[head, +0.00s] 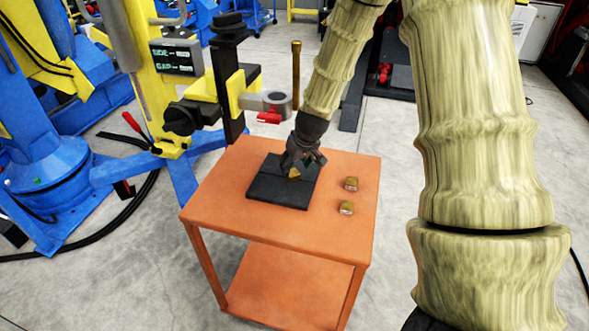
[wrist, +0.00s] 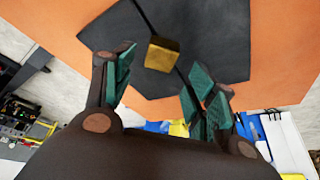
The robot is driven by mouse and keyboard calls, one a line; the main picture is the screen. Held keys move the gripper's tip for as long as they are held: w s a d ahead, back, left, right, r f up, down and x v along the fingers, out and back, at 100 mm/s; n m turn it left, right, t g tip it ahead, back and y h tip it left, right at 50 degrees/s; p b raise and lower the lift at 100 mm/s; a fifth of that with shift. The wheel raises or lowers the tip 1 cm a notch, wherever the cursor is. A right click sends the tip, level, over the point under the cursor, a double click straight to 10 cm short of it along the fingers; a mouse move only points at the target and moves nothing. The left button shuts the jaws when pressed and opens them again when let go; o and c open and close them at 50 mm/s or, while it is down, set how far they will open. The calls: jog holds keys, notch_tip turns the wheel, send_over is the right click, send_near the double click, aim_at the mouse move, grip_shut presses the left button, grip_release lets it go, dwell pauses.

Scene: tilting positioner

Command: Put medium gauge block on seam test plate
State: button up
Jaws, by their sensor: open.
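The seam test plate (head: 268,192) is a dark square on the orange table, with a seam line across it; it fills the upper part of the wrist view (wrist: 225,35). A small gold gauge block (head: 294,173) is on the plate under my gripper (head: 301,162). In the wrist view the block (wrist: 162,54) appears to lie over the seam, between the spread fingers of my gripper (wrist: 158,70), with gaps on both sides. My gripper is open and low over the plate. I cannot tell from its size whether this block is the medium one.
Two other gold blocks (head: 351,184) (head: 346,207) stand on the orange table (head: 240,222) right of the plate. A blue and yellow machine (head: 175,85) stands behind and left. A thin brown post (head: 296,75) rises behind the table. The table's front left is clear.

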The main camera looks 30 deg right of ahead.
jog(key=b+v, duration=0.1)
jog(key=v, duration=0.6)
jog(key=shift+s+r, duration=0.2)
jog(key=shift+r, duration=0.2)
dwell(1.2)
